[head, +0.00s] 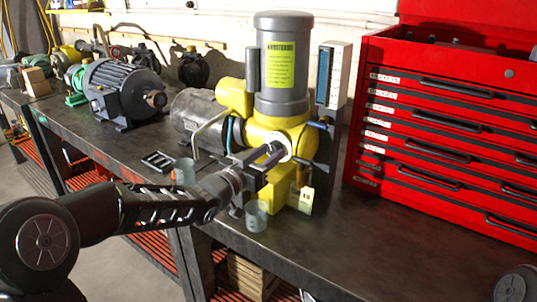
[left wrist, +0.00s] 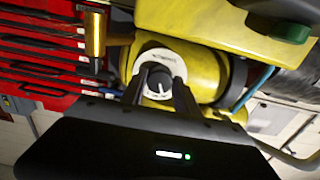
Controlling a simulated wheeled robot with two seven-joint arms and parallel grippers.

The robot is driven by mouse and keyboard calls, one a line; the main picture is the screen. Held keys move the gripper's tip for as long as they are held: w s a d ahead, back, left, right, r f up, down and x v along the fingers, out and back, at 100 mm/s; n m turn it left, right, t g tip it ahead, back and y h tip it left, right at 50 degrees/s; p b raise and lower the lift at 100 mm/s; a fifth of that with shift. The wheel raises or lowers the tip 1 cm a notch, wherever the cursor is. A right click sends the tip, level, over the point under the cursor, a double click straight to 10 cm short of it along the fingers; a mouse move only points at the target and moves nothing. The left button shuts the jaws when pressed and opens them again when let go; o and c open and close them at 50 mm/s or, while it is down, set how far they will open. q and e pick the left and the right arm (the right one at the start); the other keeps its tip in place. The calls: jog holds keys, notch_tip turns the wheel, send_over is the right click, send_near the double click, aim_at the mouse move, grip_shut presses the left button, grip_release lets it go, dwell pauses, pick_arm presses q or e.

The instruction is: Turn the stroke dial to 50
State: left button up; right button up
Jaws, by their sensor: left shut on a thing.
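The stroke dial is a black knob (left wrist: 158,77) with a small white mark, inside a white ring (left wrist: 152,56) on the side of the yellow pump (head: 311,142). The ring also shows in the head view (head: 285,148). My left gripper (head: 268,156) reaches in from the left and meets the dial face. In the left wrist view its two dark fingers (left wrist: 159,88) stand on either side of the knob and are shut on it. The scale numbers are too small to read. My right gripper is not in view.
A grey upright motor (head: 283,95) with a yellow label tops the pump. Clear cups (head: 256,215) and a small tag (head: 306,200) are near the pump's base. A red tool chest (head: 440,120) stands right. Another grey motor (head: 125,90) is left. The bench (head: 370,250) is clear at front right.

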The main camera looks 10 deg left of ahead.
pick_arm(q)
grip_shut()
jog(key=shift+f, duration=0.1)
jog(key=m+b, duration=0.4)
jog(key=b, duration=0.3)
jog(key=shift+f, duration=0.2)
jog(key=shift+r+m, duration=0.15)
jog(key=shift+m, duration=0.25)
jog(key=shift+r, duration=0.15)
jog(key=o, duration=1)
grip_release()
jog(key=v, duration=0.7)
jog(key=shift+s+a, duration=0.1)
jog(key=shift+s, duration=0.25)
